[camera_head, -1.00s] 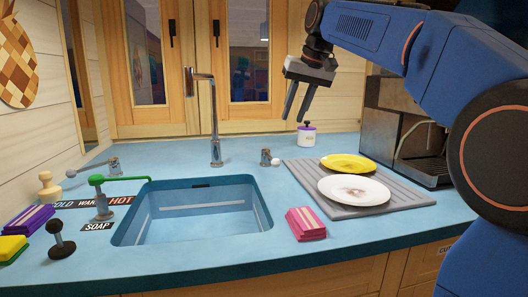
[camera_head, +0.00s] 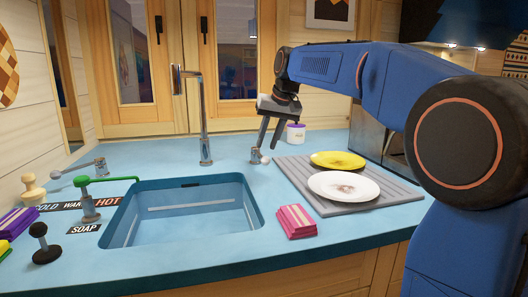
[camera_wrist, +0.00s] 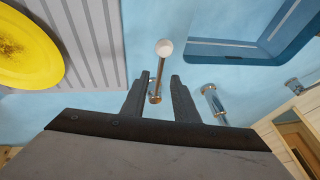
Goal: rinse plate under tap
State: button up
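The tall chrome tap (camera_head: 204,115) stands behind the sink (camera_head: 187,212); its lower part shows in the wrist view (camera_wrist: 212,101). To its right is a small metal lever with a white ball end (camera_head: 256,157). My gripper (camera_head: 267,146) is open and empty, pointing down at this lever. In the wrist view the lever (camera_wrist: 157,82) shows between the fingers; I cannot tell if they touch it. A white plate (camera_head: 325,190) with a brown smear and a yellow plate (camera_head: 335,158) lie on a grey ribbed mat (camera_head: 375,209). The yellow plate (camera_wrist: 20,50) is stained dark.
A pink sponge (camera_head: 296,221) lies right of the sink. A green-armed soap spout (camera_head: 92,195), a lever (camera_head: 90,168), a black knob (camera_head: 44,246) and purple sponge (camera_head: 18,221) are on the left. A white pot (camera_head: 297,133) stands behind the mat. The sink is empty.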

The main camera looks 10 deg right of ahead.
jog(key=shift+x, duration=2.3)
grip_shut()
